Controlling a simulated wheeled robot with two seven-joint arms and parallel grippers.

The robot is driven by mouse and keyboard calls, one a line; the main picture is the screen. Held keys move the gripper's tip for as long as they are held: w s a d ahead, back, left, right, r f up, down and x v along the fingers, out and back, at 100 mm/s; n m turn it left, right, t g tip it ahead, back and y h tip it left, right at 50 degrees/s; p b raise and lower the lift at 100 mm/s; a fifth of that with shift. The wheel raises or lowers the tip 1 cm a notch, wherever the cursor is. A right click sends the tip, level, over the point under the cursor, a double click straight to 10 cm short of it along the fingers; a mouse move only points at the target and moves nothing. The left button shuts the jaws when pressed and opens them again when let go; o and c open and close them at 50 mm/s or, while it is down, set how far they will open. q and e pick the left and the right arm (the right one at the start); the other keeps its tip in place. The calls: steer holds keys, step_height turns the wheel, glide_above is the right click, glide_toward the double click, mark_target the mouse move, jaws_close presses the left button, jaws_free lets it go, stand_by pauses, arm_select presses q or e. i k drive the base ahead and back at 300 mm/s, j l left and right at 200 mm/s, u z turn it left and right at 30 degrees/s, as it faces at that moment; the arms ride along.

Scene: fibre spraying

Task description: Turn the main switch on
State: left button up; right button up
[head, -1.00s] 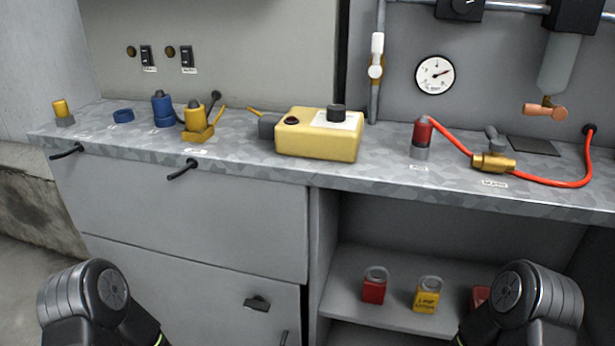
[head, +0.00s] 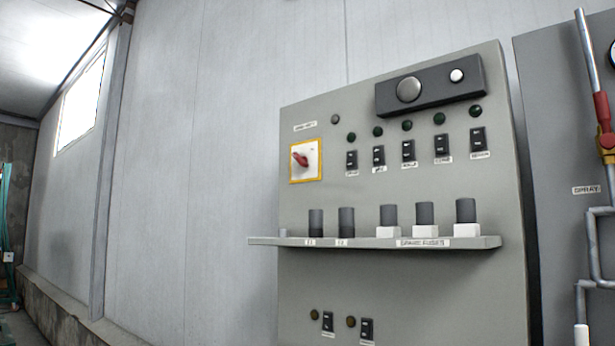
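The main switch (head: 301,160) is a red rotary handle on a white plate with a yellow border. It sits at the upper left of the grey control panel (head: 295,270) in the head view. Its red handle is tilted, and a small label (head: 305,126) above it is too small to read surely. A dark round lamp (head: 335,119) is to its upper right. Neither gripper shows in this view, so I cannot see where they are relative to the switch.
Several black rocker switches (head: 409,150) with dark green lamps run right of the main switch. A narrow shelf (head: 470,243) below juts out and carries grey cylinders, some on white bases. A red-handled valve (head: 602,112) and pipe stand at far right. The wall left is bare.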

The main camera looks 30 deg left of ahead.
mark_target(302, 160)
steer(key=k+j+z, duration=0.1)
steer(key=j+z, duration=0.15)
steer(key=j, duration=0.15)
steer(key=k+j+z, duration=0.2)
steer(key=j, duration=0.2)
steer(key=k+j+z, duration=0.1)
steer(key=j+z, duration=0.15)
steer(key=j, duration=0.15)
steer(key=k+j+z, duration=0.2)
steer(key=j, duration=0.15)
steer(key=k+j+z, duration=0.25)
steer(key=i+j, duration=0.05)
steer(key=j, duration=0.05)
